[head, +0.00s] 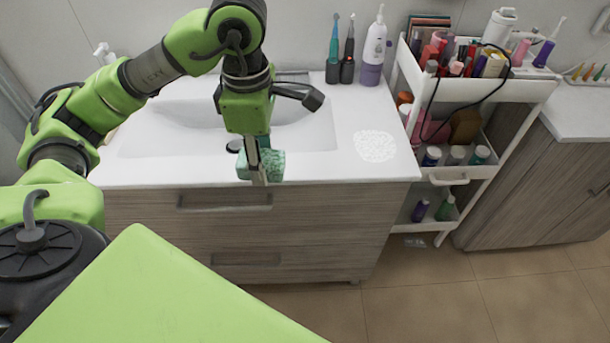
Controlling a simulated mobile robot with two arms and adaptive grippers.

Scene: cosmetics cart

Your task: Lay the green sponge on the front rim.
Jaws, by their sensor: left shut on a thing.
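The green sponge (273,164) shows at the front edge of the white washbasin counter, in the middle of the head view. My left gripper (260,178) points down over the basin's front rim (330,168) and is shut on the sponge. The fingers hide the middle of the sponge, and parts of it show on both sides. I cannot tell whether the sponge touches the rim or hangs just above it. My right gripper is not in view.
A faucet (298,94) stands behind the basin. Electric toothbrushes (347,62) and a white-purple device (373,52) stand at the back. A white patterned disc (375,146) lies right of the basin. A full cosmetics cart (483,88) stands to the right. The front rim right of the gripper is clear.

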